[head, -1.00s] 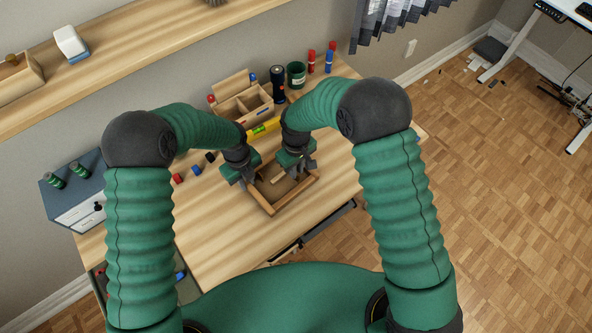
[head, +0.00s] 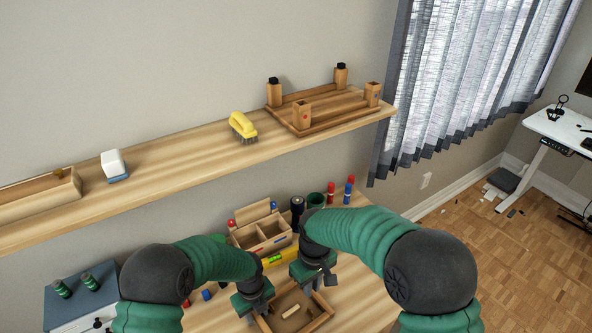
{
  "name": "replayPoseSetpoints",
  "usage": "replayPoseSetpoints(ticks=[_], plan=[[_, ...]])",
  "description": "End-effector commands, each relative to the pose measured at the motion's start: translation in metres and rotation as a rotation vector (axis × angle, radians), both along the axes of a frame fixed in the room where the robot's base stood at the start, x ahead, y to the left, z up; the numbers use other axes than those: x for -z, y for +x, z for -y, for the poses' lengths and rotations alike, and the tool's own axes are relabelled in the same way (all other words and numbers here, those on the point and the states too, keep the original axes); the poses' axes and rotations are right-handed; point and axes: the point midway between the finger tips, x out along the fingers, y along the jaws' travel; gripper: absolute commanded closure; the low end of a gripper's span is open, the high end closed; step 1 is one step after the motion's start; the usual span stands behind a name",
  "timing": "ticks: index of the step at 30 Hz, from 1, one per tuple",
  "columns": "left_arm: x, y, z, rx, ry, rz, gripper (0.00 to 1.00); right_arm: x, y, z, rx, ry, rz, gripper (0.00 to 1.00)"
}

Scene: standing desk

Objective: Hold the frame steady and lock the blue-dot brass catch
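A shallow wooden frame (head: 322,317) lies on the desk at the bottom of the head view, its near part cut off by the picture edge. A short pale wooden piece (head: 291,311) lies inside it. My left gripper (head: 254,314) is at the frame's left side; its fingers are dark and partly hidden. My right gripper (head: 323,284) is over the frame's back right side, and I cannot tell whether its fingers touch it. I cannot make out a blue-dot brass catch on this frame.
A shelf (head: 190,155) above holds a wooden rack with posts (head: 325,108), one marked with a red dot, a yellow brush (head: 242,127) and a white-and-blue block (head: 114,165).

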Motion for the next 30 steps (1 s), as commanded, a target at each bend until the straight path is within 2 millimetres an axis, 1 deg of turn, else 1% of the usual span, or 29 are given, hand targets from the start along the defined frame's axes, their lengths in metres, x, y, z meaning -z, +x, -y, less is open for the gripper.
replayPoseSetpoints(ticks=[10, 13, 16, 21, 24, 27, 30], plan=[[-0.001, 0.000, 0.000, 0.000, 0.000, 0.000, 0.57, 0.000, 0.000, 0.000, 0.000, 0.000, 0.000, 0.86], [-0.009, 0.001, 0.000, 0.000, -0.001, 0.002, 0.57, 0.000, 0.000, 0.000, 0.000, 0.000, 0.000, 0.86], [-0.029, 0.001, 0.000, -0.001, -0.001, 0.004, 0.57, 0.000, 0.000, 0.000, 0.000, 0.000, 0.000, 0.86], [-0.074, 0.002, 0.000, -0.001, -0.001, 0.004, 0.57, 0.000, 0.000, 0.000, 0.000, 0.000, 0.000, 0.86], [-0.096, 0.002, 0.000, 0.000, 0.000, 0.002, 0.57, 0.000, 0.000, 0.000, 0.000, 0.000, 0.000, 0.86], [-0.111, 0.002, 0.000, 0.000, 0.000, 0.001, 0.57, 0.001, 0.000, 0.000, 0.000, 0.000, 0.000, 0.86], [-0.119, 0.000, -0.002, -0.024, 0.001, 0.001, 0.57, -0.001, -0.001, 0.002, 0.005, 0.000, 0.001, 0.86]])
